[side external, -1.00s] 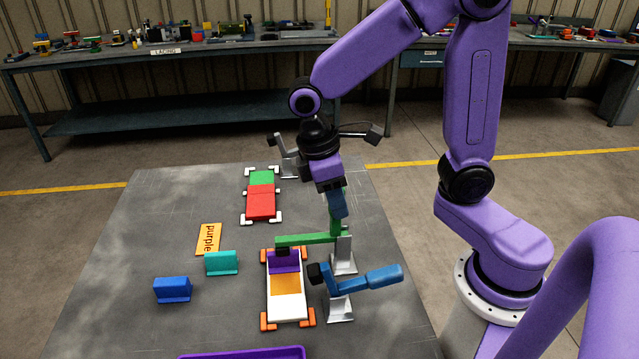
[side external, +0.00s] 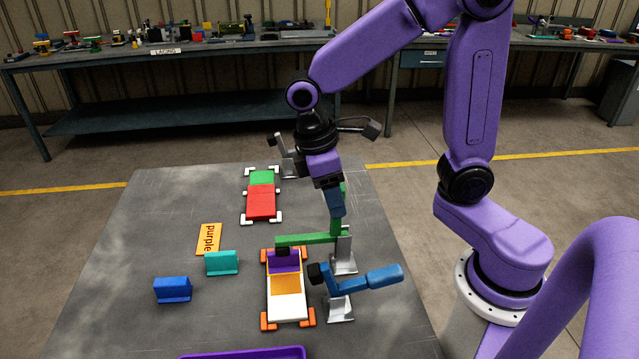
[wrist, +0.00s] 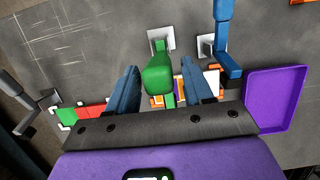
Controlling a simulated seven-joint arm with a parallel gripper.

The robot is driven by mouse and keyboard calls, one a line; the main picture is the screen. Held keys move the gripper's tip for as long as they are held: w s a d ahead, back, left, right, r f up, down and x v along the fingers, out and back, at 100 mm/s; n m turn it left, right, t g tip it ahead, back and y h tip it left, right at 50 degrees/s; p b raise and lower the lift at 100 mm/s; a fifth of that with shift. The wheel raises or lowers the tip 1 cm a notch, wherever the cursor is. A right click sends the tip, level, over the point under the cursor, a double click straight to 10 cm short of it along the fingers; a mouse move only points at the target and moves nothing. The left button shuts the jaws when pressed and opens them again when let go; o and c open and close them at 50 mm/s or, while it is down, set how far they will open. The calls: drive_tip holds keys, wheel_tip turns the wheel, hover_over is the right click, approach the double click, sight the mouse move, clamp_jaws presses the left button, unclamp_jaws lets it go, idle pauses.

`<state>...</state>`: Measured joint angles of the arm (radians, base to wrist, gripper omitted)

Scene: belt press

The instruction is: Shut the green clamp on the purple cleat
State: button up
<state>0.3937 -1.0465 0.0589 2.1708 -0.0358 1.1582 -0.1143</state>
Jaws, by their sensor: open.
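The green clamp (side external: 310,239) stands on a grey bracket beside the orange-cornered frame. Its arm lies level across the purple cleat (side external: 285,263), with the black tip over the cleat's far edge; whether the tip presses on it I cannot tell. The clamp's green handle (side external: 344,205) stands upright. My gripper (side external: 335,208) is at the handle with blue fingers open. In the wrist view the green handle (wrist: 158,78) lies between the spread fingers, with gaps showing on both sides. The cleat is mostly hidden there.
A blue clamp (side external: 370,282) stands close by on the near side, its handle sticking out right. A red and green piece (side external: 262,203) lies in white corners behind.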

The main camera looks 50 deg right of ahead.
drive_tip(key=d+v, duration=0.1)
drive_tip(key=v, duration=0.5)
drive_tip(key=shift+a, duration=0.45)
drive_tip(key=w+d+f+t+y, duration=0.1)
drive_tip(key=d+t, duration=0.2)
drive_tip(key=d, duration=0.9)
drive_tip(key=s+a+f+n, duration=0.1)
drive_tip(key=s+a, duration=0.3)
drive_tip(key=s, duration=0.4)
drive_tip(key=s+a+f+n+y, duration=0.1)
drive_tip(key=s+a+f, duration=0.3)
drive_tip(key=s, duration=0.4)
drive_tip(key=shift+s+a+n+g, duration=0.2)
drive_tip(key=shift+n+g, duration=0.2)
drive_tip(key=shift+n, duration=0.4)
